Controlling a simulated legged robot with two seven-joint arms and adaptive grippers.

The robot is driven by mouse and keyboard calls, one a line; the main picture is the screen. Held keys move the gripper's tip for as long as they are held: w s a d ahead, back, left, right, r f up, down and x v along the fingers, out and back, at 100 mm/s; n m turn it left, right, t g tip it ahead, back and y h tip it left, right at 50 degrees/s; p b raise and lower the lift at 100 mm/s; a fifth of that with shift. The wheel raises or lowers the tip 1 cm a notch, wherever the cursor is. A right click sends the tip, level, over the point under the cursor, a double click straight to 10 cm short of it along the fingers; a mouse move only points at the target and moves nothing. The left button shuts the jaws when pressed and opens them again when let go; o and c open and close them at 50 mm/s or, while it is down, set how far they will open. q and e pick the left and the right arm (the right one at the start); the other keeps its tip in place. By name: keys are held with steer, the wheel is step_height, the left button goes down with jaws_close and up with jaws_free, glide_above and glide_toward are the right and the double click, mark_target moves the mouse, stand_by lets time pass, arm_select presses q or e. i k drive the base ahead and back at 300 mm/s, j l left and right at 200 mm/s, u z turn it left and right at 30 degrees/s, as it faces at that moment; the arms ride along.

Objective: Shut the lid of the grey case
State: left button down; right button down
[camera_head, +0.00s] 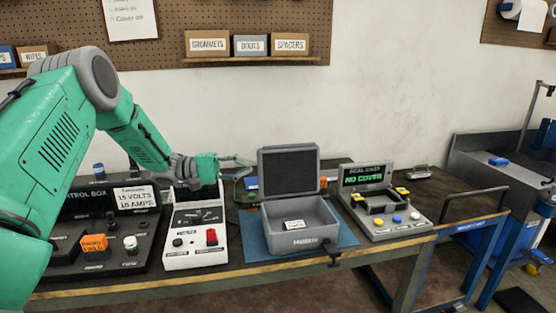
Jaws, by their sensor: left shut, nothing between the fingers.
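The grey case (296,237) stands on a blue mat (345,232) on the workbench. Its lid (288,172) is open and stands about upright at the back of the case. A small white label lies or is fixed inside the case. My left gripper (245,167) is shut and empty, just left of the raised lid, above the back of the bench. The picture does not clearly show whether it touches the lid. My right gripper is not in view.
A white box with a red switch (211,236) stands left of the case, under my left arm. A control box (90,257) is further left. A unit with a green display (368,175) stands right of the case. A clamp (334,258) sits at the front edge.

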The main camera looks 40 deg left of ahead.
mark_target(293, 169)
steer(key=i+j, duration=0.35)
steer(key=j, duration=0.15)
steer(key=i+j, duration=0.4)
steer(key=j, duration=0.1)
